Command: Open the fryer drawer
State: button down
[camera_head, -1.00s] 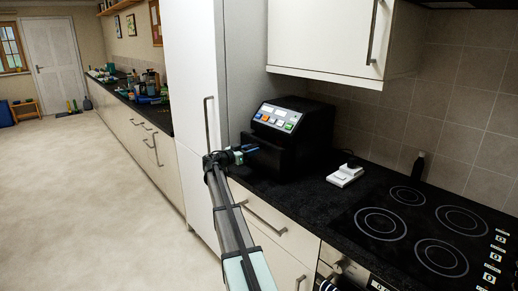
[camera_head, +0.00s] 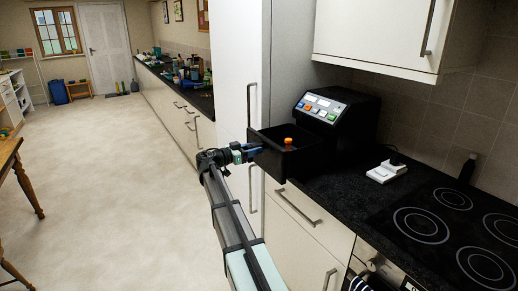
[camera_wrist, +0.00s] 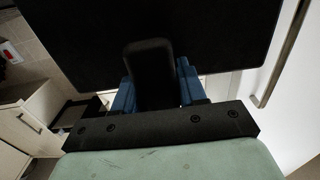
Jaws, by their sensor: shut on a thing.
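The black fryer (camera_head: 338,118) stands on the dark counter with a sloped panel of coloured buttons on top. Its drawer (camera_head: 278,160) is pulled out towards the left, and an orange item (camera_head: 288,143) shows inside it. My gripper (camera_head: 250,152) is at the drawer's front. In the wrist view, the blue fingers of my gripper (camera_wrist: 155,85) are shut on the black drawer handle (camera_wrist: 150,62), with the dark drawer front (camera_wrist: 225,35) filling the space beyond.
A black hob (camera_head: 440,225) and a white device (camera_head: 386,171) are on the counter to the right. A tall white cupboard (camera_head: 228,70) stands left of the fryer. A wooden table (camera_head: 12,175) is at the far left. The floor between is clear.

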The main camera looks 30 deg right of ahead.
jog(key=shift+a, duration=0.1)
jog(key=c, duration=0.7)
grip_release()
jog(key=shift+a, duration=0.1)
jog(key=a, duration=1.3)
jog(key=shift+a, duration=0.35)
